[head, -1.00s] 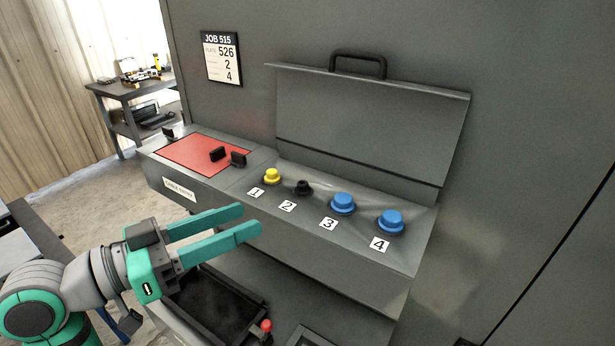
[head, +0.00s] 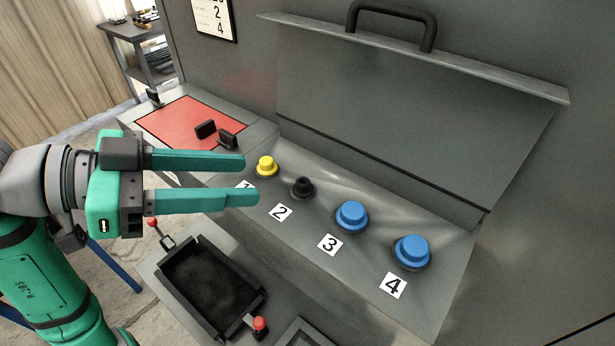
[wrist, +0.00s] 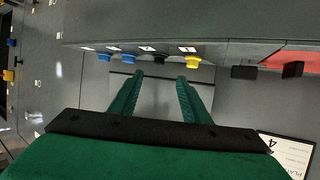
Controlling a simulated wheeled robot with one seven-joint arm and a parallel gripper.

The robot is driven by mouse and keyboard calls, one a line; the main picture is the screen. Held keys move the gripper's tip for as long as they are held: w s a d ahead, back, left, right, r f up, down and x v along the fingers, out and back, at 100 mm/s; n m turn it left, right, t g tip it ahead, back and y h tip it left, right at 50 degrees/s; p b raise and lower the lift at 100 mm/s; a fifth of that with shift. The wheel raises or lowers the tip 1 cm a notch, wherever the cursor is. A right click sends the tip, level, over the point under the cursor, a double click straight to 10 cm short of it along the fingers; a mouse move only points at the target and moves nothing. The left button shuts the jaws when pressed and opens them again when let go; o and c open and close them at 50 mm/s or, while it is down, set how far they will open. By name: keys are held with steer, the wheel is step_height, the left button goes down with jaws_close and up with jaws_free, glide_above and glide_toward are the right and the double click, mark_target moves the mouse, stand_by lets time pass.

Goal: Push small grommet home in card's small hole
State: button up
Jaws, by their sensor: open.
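The card (head: 207,17) on the wall is cut off at the top of the head view; 2 and 4 are legible on it. On a sloped grey ledge sit a yellow grommet (head: 266,166) at label 1, a small black one (head: 302,187) at label 2, and larger blue ones at label 3 (head: 352,215) and label 4 (head: 412,251). Their holes are hidden, so I cannot tell seating depth. My gripper (head: 250,179) is open and empty, its fingertips appearing left of the black piece and overlapping label 1. The wrist view shows its fingers (wrist: 160,77) below the row.
A raised lid with a handle (head: 395,15) stands behind the ledge. A red panel (head: 190,125) with black clips lies to the left. A black tray (head: 210,280) with red-knobbed levers sits below, in front of the ledge.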

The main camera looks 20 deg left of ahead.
mark_target(302, 181)
steer(key=x, duration=0.9)
steer(key=shift+d+f, duration=0.15)
steer(key=shift+f, duration=0.05)
jaws_close()
steer(key=shift+r, duration=0.1)
